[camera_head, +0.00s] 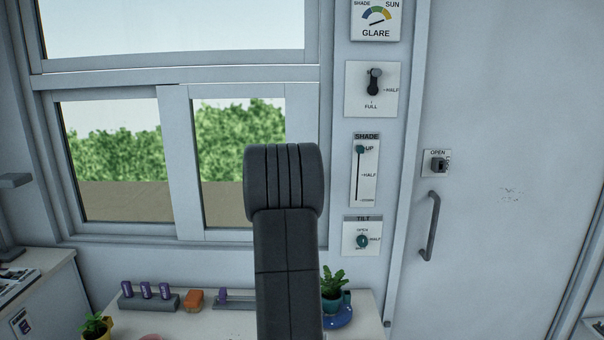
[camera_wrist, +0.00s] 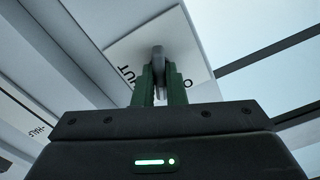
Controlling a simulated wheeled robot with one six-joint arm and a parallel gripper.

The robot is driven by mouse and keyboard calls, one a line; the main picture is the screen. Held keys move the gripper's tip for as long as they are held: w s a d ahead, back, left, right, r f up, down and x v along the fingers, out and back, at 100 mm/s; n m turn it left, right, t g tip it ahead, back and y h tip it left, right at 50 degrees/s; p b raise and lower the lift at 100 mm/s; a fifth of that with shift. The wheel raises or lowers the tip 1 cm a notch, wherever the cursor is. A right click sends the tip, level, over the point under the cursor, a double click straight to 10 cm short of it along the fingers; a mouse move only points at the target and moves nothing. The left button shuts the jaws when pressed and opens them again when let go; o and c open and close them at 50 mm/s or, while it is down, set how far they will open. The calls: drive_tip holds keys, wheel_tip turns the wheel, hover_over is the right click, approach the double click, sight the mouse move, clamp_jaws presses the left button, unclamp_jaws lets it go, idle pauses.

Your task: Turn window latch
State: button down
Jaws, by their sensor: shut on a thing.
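The window latch shows in the wrist view as a grey rounded handle (camera_wrist: 158,54) on a pale plate (camera_wrist: 187,36). The plate carries dark lettering, partly hidden, that seems to include "SHUT". My gripper (camera_wrist: 160,76) has its green fingers closed on the handle, one on each side. In the head view the sliding window (camera_head: 180,160) has grey frames with green hedges outside. My dark arm rises in front of its right part there, and it hides the latch and my gripper.
Right of the window are a lever panel (camera_head: 372,89), a SHADE slider (camera_head: 365,169) and a TILT knob (camera_head: 362,236). A door (camera_head: 500,170) stands further right.

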drive_tip(key=n+p, duration=0.1)
drive_tip(key=n, duration=0.3)
drive_tip(key=shift+f+n, duration=0.1)
drive_tip(key=shift+n, duration=0.2)
idle(0.3)
drive_tip(key=c, duration=1.5)
unclamp_jaws()
drive_tip(key=s+b, duration=0.4)
drive_tip(key=s, duration=1)
drive_tip(key=shift+w, duration=0.2)
drive_tip(key=w+p, duration=0.4)
drive_tip(key=w, duration=0.9)
drive_tip(key=shift+w, duration=0.3)
